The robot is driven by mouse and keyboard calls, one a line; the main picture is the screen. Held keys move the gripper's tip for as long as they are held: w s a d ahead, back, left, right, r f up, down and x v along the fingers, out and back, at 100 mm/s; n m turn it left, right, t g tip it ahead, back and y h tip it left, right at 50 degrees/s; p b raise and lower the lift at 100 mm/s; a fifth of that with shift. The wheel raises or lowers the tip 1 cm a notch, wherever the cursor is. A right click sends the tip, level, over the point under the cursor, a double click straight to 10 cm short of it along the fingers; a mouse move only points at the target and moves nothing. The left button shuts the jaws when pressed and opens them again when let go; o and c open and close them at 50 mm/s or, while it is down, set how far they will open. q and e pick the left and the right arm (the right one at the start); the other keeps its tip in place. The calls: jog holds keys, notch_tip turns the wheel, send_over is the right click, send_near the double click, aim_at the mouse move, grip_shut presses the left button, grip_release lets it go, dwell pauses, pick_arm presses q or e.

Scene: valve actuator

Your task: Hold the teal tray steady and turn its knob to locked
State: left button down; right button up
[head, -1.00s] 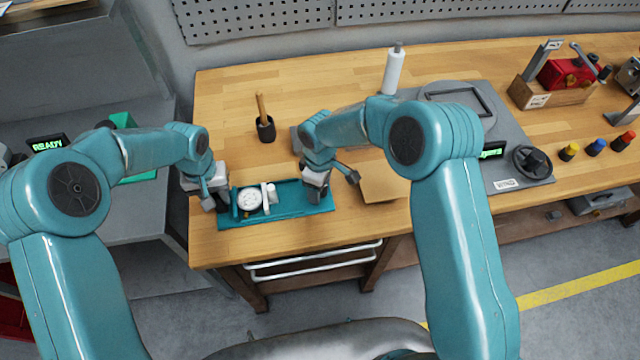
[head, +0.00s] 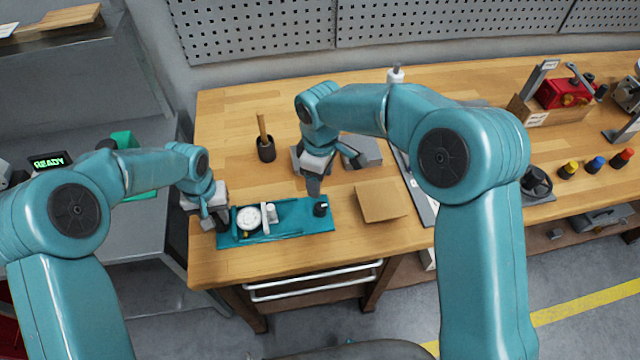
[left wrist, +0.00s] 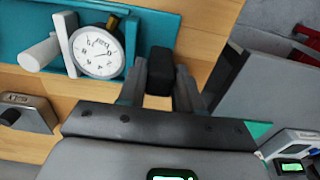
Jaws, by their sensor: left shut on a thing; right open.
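The teal tray (head: 290,214) lies near the front left of the bench and also shows in the left wrist view (left wrist: 158,24). It carries a round white gauge (head: 247,217) and a pale cylinder part. A small black knob (head: 320,209) with a white mark stands at its right end; I cannot read its setting. My left gripper (head: 221,219) is at the tray's left end, shut on a black block-like handle (left wrist: 160,72), seen between its fingers in the left wrist view. My right gripper (head: 322,180) is open and empty, behind and above the knob, apart from it.
A tan square board (head: 380,201) lies right of the tray. A black cup (head: 266,148) with a wooden-handled tool stands behind it. A grey panel with a black handwheel (head: 537,182) is further right, partly behind my right arm. The bench's front edge is close to the tray.

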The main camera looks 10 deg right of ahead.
dwell(0.3)
pick_arm(q)
jog(key=c, duration=0.7)
grip_release()
jog(key=shift+r, duration=0.1)
